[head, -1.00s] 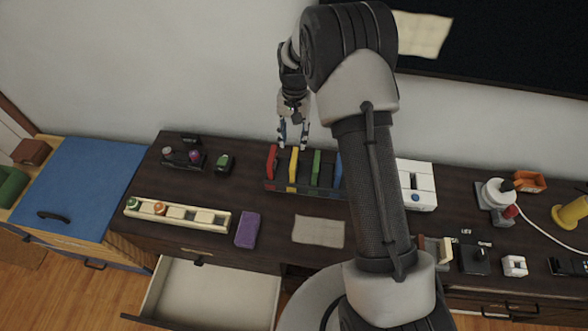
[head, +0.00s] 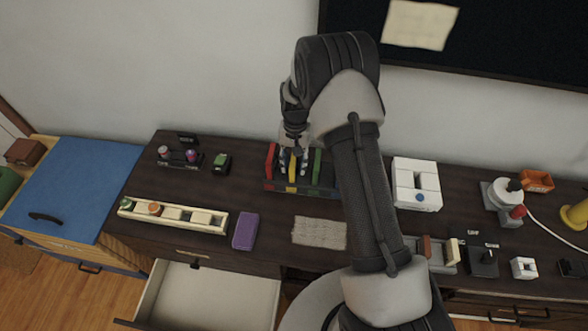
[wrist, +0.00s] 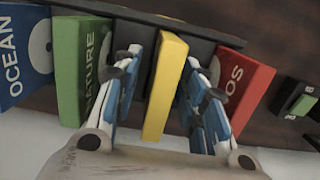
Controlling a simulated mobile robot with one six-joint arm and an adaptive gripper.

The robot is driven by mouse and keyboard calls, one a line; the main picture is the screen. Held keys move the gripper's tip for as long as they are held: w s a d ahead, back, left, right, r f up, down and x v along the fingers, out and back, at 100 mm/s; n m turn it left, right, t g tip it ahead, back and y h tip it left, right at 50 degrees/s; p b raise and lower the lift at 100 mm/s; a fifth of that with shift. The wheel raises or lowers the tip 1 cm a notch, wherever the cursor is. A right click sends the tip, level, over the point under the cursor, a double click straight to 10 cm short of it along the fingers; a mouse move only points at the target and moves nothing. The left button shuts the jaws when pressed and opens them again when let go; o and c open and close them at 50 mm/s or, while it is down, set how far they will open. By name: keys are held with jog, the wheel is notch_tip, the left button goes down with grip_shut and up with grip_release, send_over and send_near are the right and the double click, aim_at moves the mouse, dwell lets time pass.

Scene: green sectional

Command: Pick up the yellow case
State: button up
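The yellow case (head: 292,174) stands upright in a dark rack (head: 272,186) on the dark cabinet top. It also shows in the wrist view (wrist: 166,85) as a thin yellow block. My gripper (head: 294,158) is lowered over it, with one finger on each side. In the wrist view my gripper's blue and white fingers (wrist: 170,75) straddle the case. The fingers look open, with the tips very close to its sides; contact cannot be made out.
A red case (wrist: 245,85) and a green case (wrist: 78,70) flank the yellow one closely; a blue case (wrist: 22,60) stands beyond the green. A purple box (head: 245,231) and a beige cloth (head: 319,233) lie in front. A drawer (head: 215,295) is open below.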

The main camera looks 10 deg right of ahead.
jog(key=shift+f, duration=0.2)
dwell(0.6)
grip_shut()
dwell(0.5)
